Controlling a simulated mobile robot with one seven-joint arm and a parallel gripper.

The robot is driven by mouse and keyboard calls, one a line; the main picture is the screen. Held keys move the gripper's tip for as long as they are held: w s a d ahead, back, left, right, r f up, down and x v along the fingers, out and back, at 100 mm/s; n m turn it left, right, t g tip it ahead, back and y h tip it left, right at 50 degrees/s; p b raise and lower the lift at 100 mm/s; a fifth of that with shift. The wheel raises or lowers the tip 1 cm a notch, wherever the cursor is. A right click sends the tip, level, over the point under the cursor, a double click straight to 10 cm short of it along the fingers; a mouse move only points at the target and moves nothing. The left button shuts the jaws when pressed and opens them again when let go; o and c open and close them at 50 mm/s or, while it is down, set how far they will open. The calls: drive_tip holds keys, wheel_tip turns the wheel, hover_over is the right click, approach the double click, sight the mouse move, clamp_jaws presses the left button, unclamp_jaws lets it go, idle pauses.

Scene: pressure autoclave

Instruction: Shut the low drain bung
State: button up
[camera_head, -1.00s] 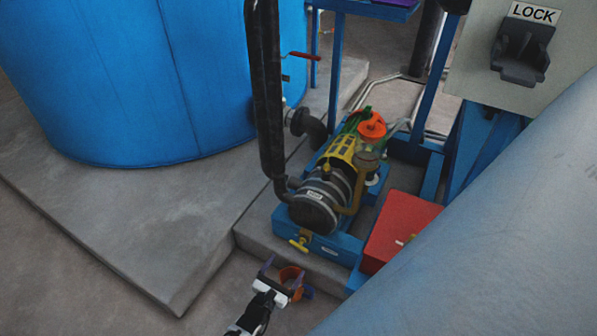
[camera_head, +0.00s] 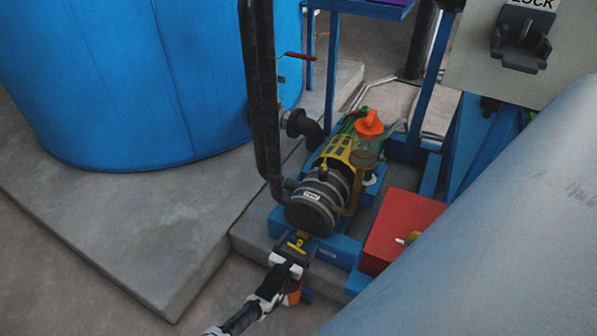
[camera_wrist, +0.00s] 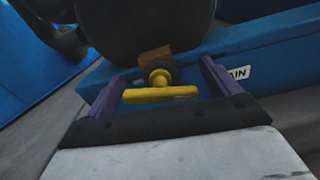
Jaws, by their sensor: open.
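The low drain bung is a small yellow T-handled piece (camera_head: 296,245) at the lower front of the pump (camera_head: 318,200), just above the blue base frame. In the wrist view its yellow crossbar (camera_wrist: 160,94) lies nearly level, with a round yellow stem behind it. My gripper (camera_head: 292,246) is at the bung. In the wrist view my gripper (camera_wrist: 161,88) is open, with one purple finger on each side of the crossbar. A label ending in "AIN" (camera_wrist: 238,73) is on the blue frame to the right.
A red box (camera_head: 400,232) stands right of the pump. A large grey cylinder (camera_head: 480,240) fills the lower right. A blue tank (camera_head: 150,80) stands on a concrete slab (camera_head: 150,215) at left. An orange ring-like item (camera_head: 294,297) is below my gripper.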

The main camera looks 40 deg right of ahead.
drive_tip(key=c, duration=1)
drive_tip(key=m, duration=0.3)
drive_tip(key=shift+b, duration=0.3)
drive_tip(key=shift+m, duration=2.3)
drive_tip(key=o, duration=1)
